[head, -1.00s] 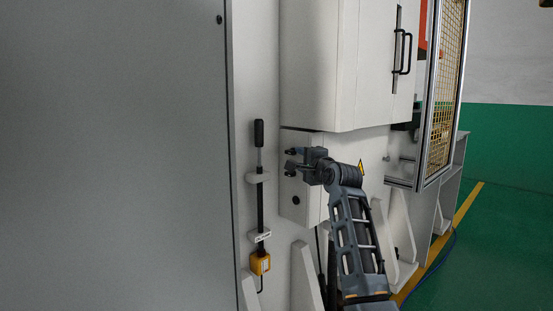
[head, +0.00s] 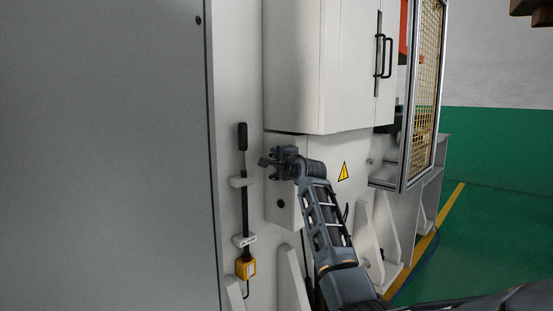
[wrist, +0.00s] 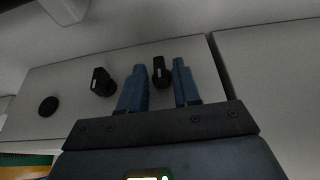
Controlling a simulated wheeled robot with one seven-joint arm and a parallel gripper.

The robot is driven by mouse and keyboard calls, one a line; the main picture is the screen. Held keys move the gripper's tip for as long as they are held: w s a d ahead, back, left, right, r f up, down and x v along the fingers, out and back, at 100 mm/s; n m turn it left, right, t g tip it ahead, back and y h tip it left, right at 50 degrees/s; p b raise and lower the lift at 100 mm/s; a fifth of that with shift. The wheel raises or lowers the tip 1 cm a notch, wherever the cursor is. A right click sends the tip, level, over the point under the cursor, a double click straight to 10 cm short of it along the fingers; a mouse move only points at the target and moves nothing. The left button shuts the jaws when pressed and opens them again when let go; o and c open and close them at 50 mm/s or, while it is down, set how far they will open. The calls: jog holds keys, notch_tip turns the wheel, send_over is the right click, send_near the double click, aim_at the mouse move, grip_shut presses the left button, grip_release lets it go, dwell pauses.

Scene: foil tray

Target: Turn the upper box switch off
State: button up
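The grey switch box (head: 282,222) is on the machine's side, below the large cabinet. In the wrist view its face (wrist: 75,88) carries two black knob switches and a round black button (wrist: 48,106) in a row. The upper switch (wrist: 162,72) is the knob farthest right there, and it shows between my gripper's two blue fingers. The lower switch (wrist: 102,82) is left of the fingers. My gripper (wrist: 158,66) is open, with a finger on each side of the upper switch; I cannot tell whether they touch it. In the head view my gripper (head: 268,160) hides both switches.
A black-handled lever (head: 243,170) with a yellow box (head: 246,268) hangs left of the switch box. The cabinet (head: 305,70) overhangs above my gripper. Angled white brackets (head: 291,280) stand below. A yellow mesh guard (head: 428,70) is at the right.

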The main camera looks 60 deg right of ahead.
grip_shut()
jog(key=shift+r+p, duration=0.1)
jog(key=shift+p, duration=0.4)
jog(key=n+g+y+p, duration=0.1)
jog(key=g+y+p, duration=0.1)
jog(key=g+p, duration=0.2)
jog(key=w+r+n+g+y+p, duration=0.1)
jog(key=g+y+p, duration=0.1)
jog(key=g+p, duration=0.3)
jog(key=n+g+y+p, duration=0.1)
jog(key=g+p, duration=0.3)
jog(key=p, duration=0.4)
jog(key=shift+w+d+r+n+y, duration=0.15)
jog(key=shift+w+r+n+y, duration=0.15)
jog(key=shift+w+n+y, duration=0.15)
jog(key=shift+g+b, duration=0.55)
jog(key=shift+g, duration=0.15)
